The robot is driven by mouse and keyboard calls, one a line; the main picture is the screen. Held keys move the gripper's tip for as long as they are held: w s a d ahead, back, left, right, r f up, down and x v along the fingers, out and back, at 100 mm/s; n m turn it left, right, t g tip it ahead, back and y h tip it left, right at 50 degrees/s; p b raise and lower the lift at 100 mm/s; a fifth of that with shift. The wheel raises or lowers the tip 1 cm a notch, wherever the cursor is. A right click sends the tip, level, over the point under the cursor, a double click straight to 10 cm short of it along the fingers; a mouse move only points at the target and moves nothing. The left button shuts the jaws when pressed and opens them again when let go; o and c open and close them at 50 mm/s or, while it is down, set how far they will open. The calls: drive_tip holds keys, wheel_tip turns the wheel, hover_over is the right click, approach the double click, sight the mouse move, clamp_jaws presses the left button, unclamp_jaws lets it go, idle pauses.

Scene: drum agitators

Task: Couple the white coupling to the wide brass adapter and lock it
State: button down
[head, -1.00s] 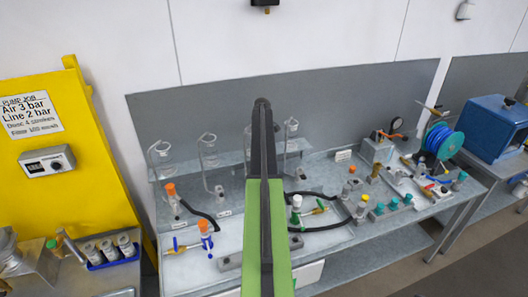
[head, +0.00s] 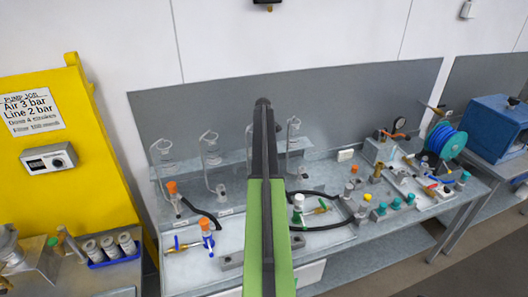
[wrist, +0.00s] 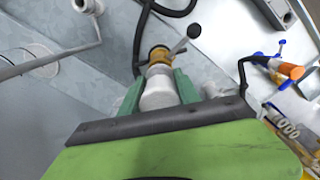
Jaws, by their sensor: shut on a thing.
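In the wrist view my gripper (wrist: 158,88) is shut on the white coupling (wrist: 159,94), a pale cylinder between its two green fingers. A brass fitting (wrist: 159,56), which looks like the wide brass adapter, lies in line just beyond the coupling's far end. The two appear to touch, but I cannot tell how far one is seated in the other. A grey lever (wrist: 181,45) with a dark ball end sticks out from the joint toward the upper right. In the head view my own arm hides the gripper, the coupling and the adapter.
A black hose (wrist: 141,35) runs close beside the brass fitting. An orange-and-blue valve (wrist: 288,70) lies to the right. Several capped fittings and a blue hose reel (head: 445,142) fill the bench's right side.

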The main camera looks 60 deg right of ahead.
drive_tip(key=shift+f, duration=0.1)
drive_tip(key=shift+f+b, duration=1.05)
drive_tip(key=shift+b, duration=0.15)
drive_tip(key=shift+f+b, duration=0.3)
drive_tip(key=shift+f, duration=0.05)
drive_tip(key=c, duration=0.8)
unclamp_jaws()
drive_tip(key=shift+c, duration=0.4)
wheel_tip(320, 180, up, 10)
drive_tip(key=p, duration=1)
drive_tip(key=shift+r, duration=0.2)
drive_tip(key=shift+f, duration=0.15)
